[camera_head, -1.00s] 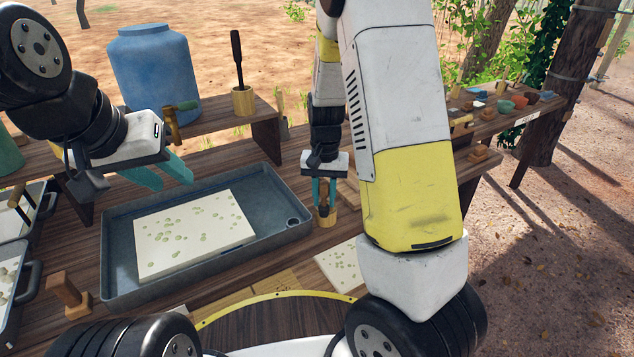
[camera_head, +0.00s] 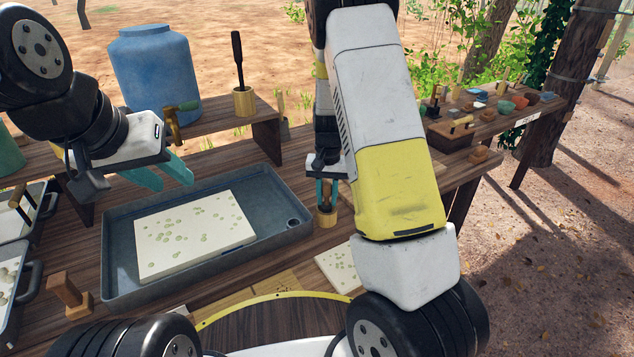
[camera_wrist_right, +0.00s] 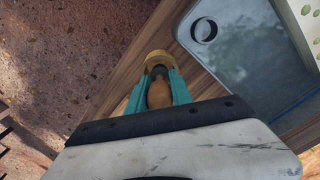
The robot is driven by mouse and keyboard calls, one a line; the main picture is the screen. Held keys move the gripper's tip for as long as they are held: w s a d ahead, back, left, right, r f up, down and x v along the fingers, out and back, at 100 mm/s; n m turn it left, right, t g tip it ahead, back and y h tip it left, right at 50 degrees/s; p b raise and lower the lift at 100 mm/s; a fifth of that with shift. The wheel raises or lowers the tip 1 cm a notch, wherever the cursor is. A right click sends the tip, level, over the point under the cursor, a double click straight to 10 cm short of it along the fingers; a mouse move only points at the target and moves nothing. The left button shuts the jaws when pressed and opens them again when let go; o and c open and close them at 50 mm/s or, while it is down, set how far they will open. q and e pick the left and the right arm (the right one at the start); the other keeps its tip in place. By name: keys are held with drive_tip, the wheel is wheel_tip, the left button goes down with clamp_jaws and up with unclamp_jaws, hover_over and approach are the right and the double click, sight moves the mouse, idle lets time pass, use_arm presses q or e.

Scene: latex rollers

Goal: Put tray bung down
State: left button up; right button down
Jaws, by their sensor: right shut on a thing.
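The tray bung (camera_wrist_right: 158,92) is a brown, rounded piece between the teal fingers of my right gripper (camera_wrist_right: 160,88) in the right wrist view. My right gripper (camera_head: 326,196) is shut on it, pointing down, in the head view. The bung's lower end is at or in a small wooden cup (camera_head: 326,218); I cannot tell how deep it sits. The cup's yellowish rim (camera_wrist_right: 157,58) shows in the wrist view. The grey-blue tray (camera_head: 118,272) lies left of the cup, its round drain hole (camera_head: 292,223) uncovered. My left gripper (camera_head: 164,173) is open and empty above the tray's back-left part.
A cream spotted sheet (camera_head: 195,232) lies in the tray, and another (camera_head: 338,262) lies on the table in front of the cup. A blue barrel (camera_head: 152,72) and a wooden pot with a dark tool (camera_head: 243,100) stand behind. A wooden block (camera_head: 66,292) stands front left.

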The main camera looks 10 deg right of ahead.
drive_tip(key=shift+f, duration=0.5)
drive_tip(key=c, duration=1.1)
unclamp_jaws()
drive_tip(key=shift+c, duration=0.2)
wheel_tip(320, 180, up, 13)
drive_tip(key=shift+s+r, duration=0.1)
drive_tip(key=shift+r, duration=0.1)
drive_tip(key=s+r+n+t, duration=0.1)
drive_tip(key=s+r+t, duration=0.1)
drive_tip(key=s+r, duration=0.3)
drive_tip(key=s+a+r+n+t+y, duration=0.1)
drive_tip(key=s+r, duration=0.4)
drive_tip(key=s, duration=0.6)
drive_tip(key=s+a+r+n+t+y, duration=0.1)
drive_tip(key=s+r+n+t, duration=0.1)
drive_tip(key=s+r, duration=0.3)
drive_tip(key=s+t, duration=0.1)
drive_tip(key=s, duration=0.2)
drive_tip(key=shift+r, duration=0.15)
drive_tip(key=shift+a, duration=0.1)
